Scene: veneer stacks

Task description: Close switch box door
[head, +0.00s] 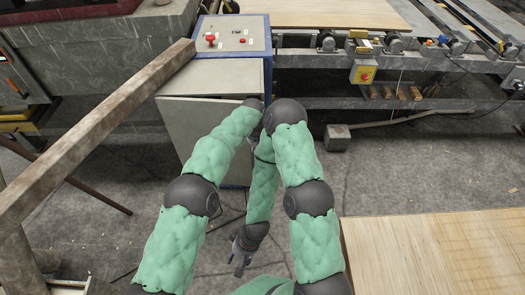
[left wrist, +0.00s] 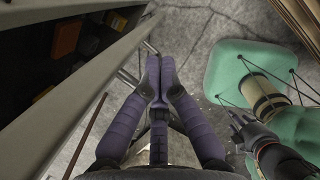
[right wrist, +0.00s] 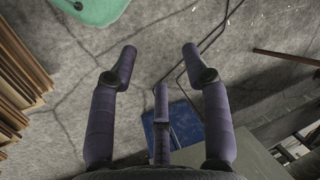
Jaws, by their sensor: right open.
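The switch box is a grey cabinet with a blue frame (head: 267,45) and red buttons on its top panel. Its grey door (head: 195,125) stands ajar at the front, partly covered by my arms. In the left wrist view, the box interior (left wrist: 65,40) with orange and yellow parts shows beside a long grey door edge (left wrist: 85,85). My left gripper (left wrist: 160,62) is shut and empty, just right of that edge; in the head view it is hidden. My right gripper (head: 240,262) hangs low in front of the box. In the right wrist view (right wrist: 160,58) it is open and empty above the floor.
A thick brown beam (head: 95,130) slants across the left, close to the door. A veneer stack (head: 440,255) is at lower right. A conveyor machine (head: 390,65) with a yellow switch unit (head: 363,72) stands behind. The grey floor (head: 400,160) between is mostly clear.

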